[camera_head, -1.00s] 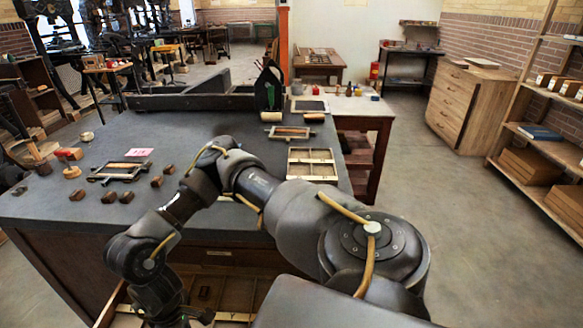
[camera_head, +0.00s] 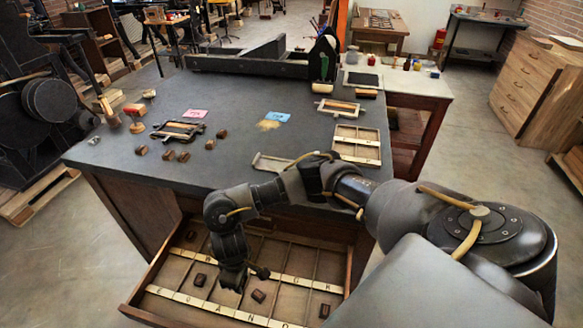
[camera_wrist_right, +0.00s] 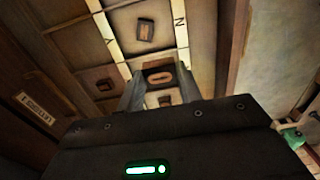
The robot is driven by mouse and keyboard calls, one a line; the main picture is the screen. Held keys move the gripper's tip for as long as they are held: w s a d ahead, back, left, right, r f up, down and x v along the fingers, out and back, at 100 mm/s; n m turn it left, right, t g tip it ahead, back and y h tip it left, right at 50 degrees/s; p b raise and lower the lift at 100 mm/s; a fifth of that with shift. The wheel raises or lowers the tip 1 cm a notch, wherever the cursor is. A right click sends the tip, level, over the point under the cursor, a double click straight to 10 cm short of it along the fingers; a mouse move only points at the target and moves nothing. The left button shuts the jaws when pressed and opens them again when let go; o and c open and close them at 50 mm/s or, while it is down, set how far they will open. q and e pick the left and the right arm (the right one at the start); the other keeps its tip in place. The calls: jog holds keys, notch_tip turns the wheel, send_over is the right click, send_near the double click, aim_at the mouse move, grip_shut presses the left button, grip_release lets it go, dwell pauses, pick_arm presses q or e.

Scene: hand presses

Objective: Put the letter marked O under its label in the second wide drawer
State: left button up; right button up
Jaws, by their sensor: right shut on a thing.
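My right gripper (camera_head: 233,284) points down into the open wide drawer (camera_head: 148,287) in the head view. In the right wrist view, its fingers (camera_wrist_right: 160,86) are shut on a small dark block marked O (camera_wrist_right: 160,76). The block is hidden by the gripper in the head view. The drawer has thin dividers and pale label strips (camera_head: 205,302) with letters. In the wrist view, strips with Y (camera_wrist_right: 109,42) and N (camera_wrist_right: 180,22) lie beyond the fingers. I cannot tell whether the held block touches the drawer floor. My left gripper is out of view.
Other dark blocks lie in the drawer, such as one right of the gripper (camera_head: 258,296) and one left (camera_head: 200,280). The dark tabletop (camera_head: 240,165) above holds several loose blocks (camera_head: 183,157), a pink card (camera_head: 194,114), a blue card (camera_head: 278,117) and a wooden tray (camera_head: 357,144).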

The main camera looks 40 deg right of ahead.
jog(key=shift+s+f, duration=0.1)
jog(key=shift+f, duration=0.1)
jog(key=b, duration=0.1)
send_near(291, 305)
notch_tip(291, 305, up, 2)
jog(key=w+a, duration=0.3)
jog(key=s+d+f, duration=0.1)
jog(key=s+d+f+b, duration=0.1)
jog(key=f, duration=0.1)
jog(key=shift+d+f, duration=0.1)
jog(key=shift+f, duration=0.1)
jog(key=shift+s+d+f+b, duration=0.3)
jog(key=shift+s+f+b, duration=0.15)
jog(key=shift+f, duration=0.15)
jog(key=shift+s+d+f+b, duration=0.1)
jog(key=shift+f+b, duration=0.1)
jog(key=shift+f, duration=0.45)
jog(key=shift+s+d+f+b, duration=0.1)
jog(key=shift+f+b, duration=0.1)
jog(key=shift+f, duration=0.4)
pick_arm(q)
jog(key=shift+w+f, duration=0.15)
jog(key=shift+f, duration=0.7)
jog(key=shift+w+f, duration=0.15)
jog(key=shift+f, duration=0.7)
pick_arm(e)
jog(key=shift+w+f, duration=0.1)
jog(key=shift+f, duration=0.35)
jog(key=shift+f, duration=0.1)
